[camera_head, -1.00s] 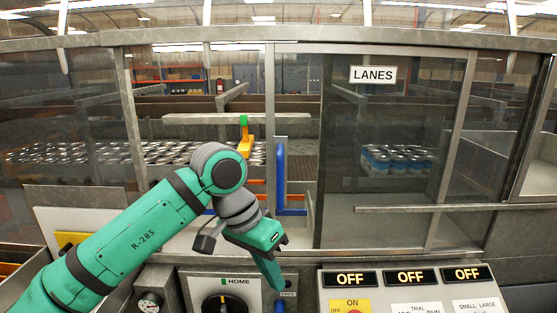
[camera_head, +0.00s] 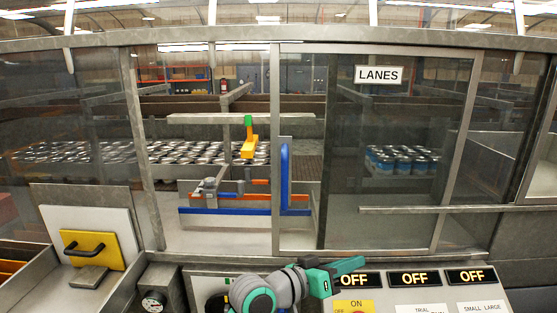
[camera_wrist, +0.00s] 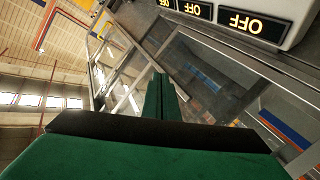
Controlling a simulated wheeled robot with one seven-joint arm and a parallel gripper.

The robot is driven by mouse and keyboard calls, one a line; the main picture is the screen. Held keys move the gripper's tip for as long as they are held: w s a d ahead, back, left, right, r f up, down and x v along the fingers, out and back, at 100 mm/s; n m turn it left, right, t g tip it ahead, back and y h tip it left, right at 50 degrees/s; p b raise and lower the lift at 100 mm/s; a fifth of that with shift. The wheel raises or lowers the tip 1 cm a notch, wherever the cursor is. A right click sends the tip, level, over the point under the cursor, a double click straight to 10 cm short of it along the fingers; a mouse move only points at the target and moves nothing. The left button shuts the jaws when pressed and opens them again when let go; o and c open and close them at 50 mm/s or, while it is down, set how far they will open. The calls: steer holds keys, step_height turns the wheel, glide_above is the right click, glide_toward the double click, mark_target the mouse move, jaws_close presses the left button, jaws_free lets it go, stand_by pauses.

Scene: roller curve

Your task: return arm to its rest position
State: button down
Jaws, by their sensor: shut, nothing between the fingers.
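My gripper (camera_head: 343,266) is at the bottom middle of the head view, low in front of the control panel. Its green fingers point right, close to the left OFF display. In the wrist view the gripper's fingers (camera_wrist: 160,98) are together with nothing between them. The grey and green wrist joint (camera_head: 262,295) of my arm shows beside it; the rest of the arm is below the picture.
A control panel (camera_head: 400,296) with several OFF displays is at the lower right. Behind is a framed glass enclosure with a LANES sign (camera_head: 379,75) and a blue handle (camera_head: 285,178). A yellow plate with a black handle (camera_head: 93,249) is at left.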

steer(key=s+a+f+n+t+y, duration=0.3)
steer(key=s+f+n+y, duration=0.15)
steer(key=f, duration=0.45)
steer(key=s+a+f+n+t+y, duration=0.35)
steer(key=s+f, duration=0.25)
steer(key=f, duration=0.3)
steer(key=s+a+f+n+t+y, duration=0.3)
steer(key=s+f+n+y, duration=0.15)
steer(key=f, duration=0.45)
steer(key=s+a+f+m+g+y, duration=0.1)
steer(key=s+a+m, duration=0.2)
steer(key=s, duration=1)
steer(key=s+a+f+m+g+y, duration=0.1)
steer(key=s+a+m, duration=0.2)
steer(key=s, duration=1.1)
steer(key=shift+s+a+f, duration=0.2)
steer(key=shift+a+f, duration=0.1)
steer(key=shift+a, duration=0.55)
steer(key=shift+s+a, duration=0.1)
steer(key=shift+a, duration=0.1)
